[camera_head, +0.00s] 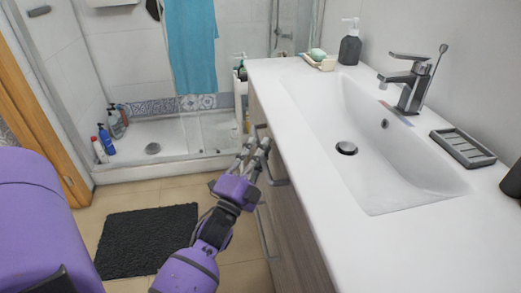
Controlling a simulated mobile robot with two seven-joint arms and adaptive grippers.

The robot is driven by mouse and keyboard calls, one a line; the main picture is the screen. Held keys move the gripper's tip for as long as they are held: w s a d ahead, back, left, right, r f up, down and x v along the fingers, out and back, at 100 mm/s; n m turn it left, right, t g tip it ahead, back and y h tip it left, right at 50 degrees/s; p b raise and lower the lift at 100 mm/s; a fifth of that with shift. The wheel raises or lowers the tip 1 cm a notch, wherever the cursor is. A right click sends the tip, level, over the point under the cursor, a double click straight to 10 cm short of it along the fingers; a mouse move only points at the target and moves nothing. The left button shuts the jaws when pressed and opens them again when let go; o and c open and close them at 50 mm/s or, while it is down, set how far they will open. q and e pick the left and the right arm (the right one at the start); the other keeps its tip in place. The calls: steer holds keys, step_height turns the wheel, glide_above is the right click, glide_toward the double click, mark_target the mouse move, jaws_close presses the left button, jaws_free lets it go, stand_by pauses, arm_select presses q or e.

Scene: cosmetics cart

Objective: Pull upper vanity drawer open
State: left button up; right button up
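The vanity has a wood-look front (297,228) under a white top with a built-in sink. Grey bar handles run along its front. The upper handle (278,181) is just below the top's edge, and a lower handle (264,236) is beneath it. The upper drawer looks closed. My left gripper (257,145) is at the vanity front by the upper handle, its two fingers apart with a gap between them. The fingers hide part of the handle, so I cannot tell whether they touch it. My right gripper is not in view.
A soap dispenser (350,43), a faucet (409,84) and a grey soap dish (463,148) are on the vanity top. A dark mat (147,238) lies on the tiled floor left of my arm. The shower tray (181,137) is behind. Some floor beside the vanity is clear.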

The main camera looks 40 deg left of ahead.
arm_select(q)
steer(key=shift+w, duration=0.15)
jaws_close()
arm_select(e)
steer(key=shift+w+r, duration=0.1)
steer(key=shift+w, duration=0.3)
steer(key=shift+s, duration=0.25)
arm_select(q)
steer(key=shift+a, duration=0.1)
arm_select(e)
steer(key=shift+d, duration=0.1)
arm_select(q)
steer(key=shift+s+a, duration=0.15)
steer(key=shift+s, duration=0.15)
steer(key=s+a+p, duration=0.1)
steer(key=s+a, duration=2.1)
steer(key=s, duration=0.4)
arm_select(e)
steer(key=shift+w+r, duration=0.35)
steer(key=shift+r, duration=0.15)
